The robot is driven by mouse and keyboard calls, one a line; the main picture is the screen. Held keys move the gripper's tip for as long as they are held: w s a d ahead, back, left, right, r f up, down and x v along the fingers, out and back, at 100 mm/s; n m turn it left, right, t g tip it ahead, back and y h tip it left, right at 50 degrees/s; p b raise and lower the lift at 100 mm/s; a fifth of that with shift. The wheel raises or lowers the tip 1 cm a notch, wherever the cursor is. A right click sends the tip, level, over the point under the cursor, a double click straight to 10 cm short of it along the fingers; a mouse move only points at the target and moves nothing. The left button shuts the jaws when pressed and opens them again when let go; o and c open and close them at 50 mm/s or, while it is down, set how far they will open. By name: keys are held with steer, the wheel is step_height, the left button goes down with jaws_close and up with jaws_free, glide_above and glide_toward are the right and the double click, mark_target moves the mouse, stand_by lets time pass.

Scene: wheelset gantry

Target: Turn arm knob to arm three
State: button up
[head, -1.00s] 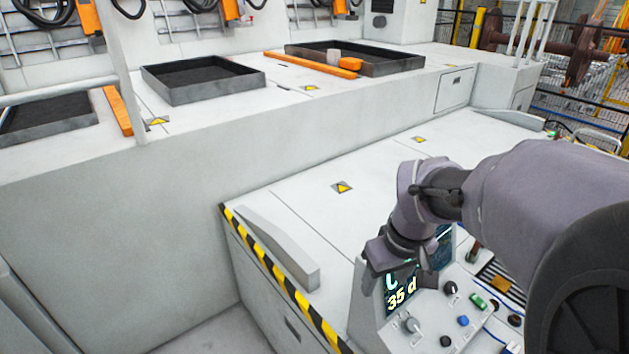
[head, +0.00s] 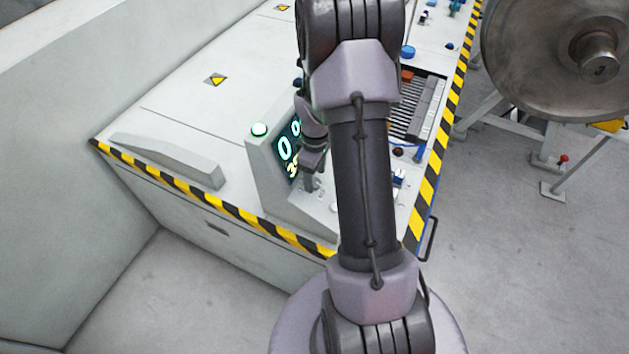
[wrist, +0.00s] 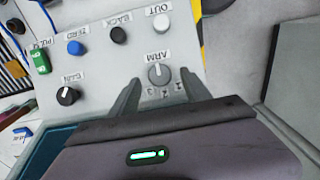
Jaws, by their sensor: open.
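The arm knob (wrist: 159,74) is a grey-white dial on a light grey panel (wrist: 105,72), labelled ARM with the numbers 1, 2 and 3 around one side. I cannot clearly tell which number its pointer marks. My gripper (wrist: 160,83) is open, with one finger on each side of the knob in the wrist view; I cannot tell whether they touch it. In the head view my gripper (head: 312,172) is low in front of the console's display (head: 288,148), and my arm hides most of the panel.
Near the knob are a white OUT button (wrist: 161,22), a black BACK button (wrist: 118,34), a blue ZERO button (wrist: 75,47), a green PULSE switch (wrist: 40,62) and a black GAIN knob (wrist: 68,95).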

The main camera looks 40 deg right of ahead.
steer(key=shift+f, duration=0.9)
jaws_close()
